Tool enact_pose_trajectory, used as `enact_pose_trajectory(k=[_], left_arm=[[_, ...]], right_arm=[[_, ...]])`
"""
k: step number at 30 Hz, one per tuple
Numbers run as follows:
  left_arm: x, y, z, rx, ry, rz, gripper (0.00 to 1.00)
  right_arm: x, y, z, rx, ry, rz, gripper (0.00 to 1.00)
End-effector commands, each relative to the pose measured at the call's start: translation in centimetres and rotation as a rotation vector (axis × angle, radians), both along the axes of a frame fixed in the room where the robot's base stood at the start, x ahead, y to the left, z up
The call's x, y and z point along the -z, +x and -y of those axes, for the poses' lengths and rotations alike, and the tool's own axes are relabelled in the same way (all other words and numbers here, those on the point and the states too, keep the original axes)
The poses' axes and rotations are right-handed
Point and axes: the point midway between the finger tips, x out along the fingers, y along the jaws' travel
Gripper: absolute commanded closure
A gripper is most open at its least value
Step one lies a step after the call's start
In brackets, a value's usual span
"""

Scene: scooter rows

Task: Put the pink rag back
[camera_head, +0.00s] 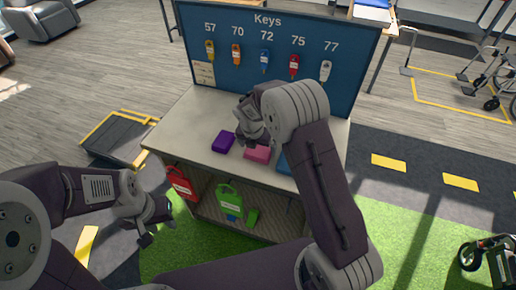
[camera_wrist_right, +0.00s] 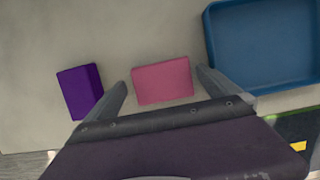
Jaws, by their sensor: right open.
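The pink rag (camera_head: 257,154) is a folded flat block on the grey counter (camera_head: 185,125), beside a purple folded rag (camera_head: 223,142). My right gripper (camera_head: 248,138) is above the counter near the pink rag. In the right wrist view the pink rag (camera_wrist_right: 162,81) shows between the two spread, empty fingers, and the purple rag (camera_wrist_right: 80,91) lies outside the left finger. A blue tray (camera_wrist_right: 215,50) is at the right; it is mostly hidden behind my right arm in the head view. My left gripper (camera_head: 154,230) hangs low in front of the counter, its jaws unclear.
A blue key board (camera_head: 215,25) with several coloured keys stands along the counter's back. A red container (camera_head: 180,184) and a green container (camera_head: 230,198) are below the counter top. A dark ramp (camera_head: 115,138) lies at left. A wheelchair (camera_head: 495,80) stands far right.

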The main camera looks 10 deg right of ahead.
Motion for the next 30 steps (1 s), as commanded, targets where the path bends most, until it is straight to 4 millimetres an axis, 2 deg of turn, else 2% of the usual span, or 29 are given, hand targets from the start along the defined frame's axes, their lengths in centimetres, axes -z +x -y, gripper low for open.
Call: enact_pose_trajectory(k=[3, 9, 15, 20, 23, 26, 30], left_arm=[[-0.2, 0.0, 0.0, 0.000, 0.000, 0.000, 0.64], [-0.3, 0.0, 0.0, 0.000, 0.000, 0.000, 0.64], [-0.4, 0.0, 0.0, 0.000, 0.000, 0.000, 0.64], [-0.4, 0.0, 0.0, 0.000, 0.000, 0.000, 0.64], [-0.4, 0.0, 0.0, 0.000, 0.000, 0.000, 0.64], [-0.4, 0.0, 0.0, 0.000, 0.000, 0.000, 0.64], [-0.4, 0.0, 0.0, 0.000, 0.000, 0.000, 0.64]], right_arm=[[-3.2, -0.6, -0.6, -0.001, 0.001, 0.007, 0.00], [-7.8, -1.9, -1.4, -0.001, 0.001, 0.005, 0.00], [-9.8, -2.5, -1.7, -0.001, 0.000, 0.001, 0.00], [-9.9, -2.8, -1.6, 0.026, 0.009, 0.003, 0.00], [-9.6, -4.6, -0.9, 0.238, 0.079, 0.015, 0.00], [-8.8, -8.6, 0.4, 0.695, 0.215, 0.039, 0.00], [-7.4, -15.1, 1.8, 1.465, 0.391, 0.073, 0.00]])
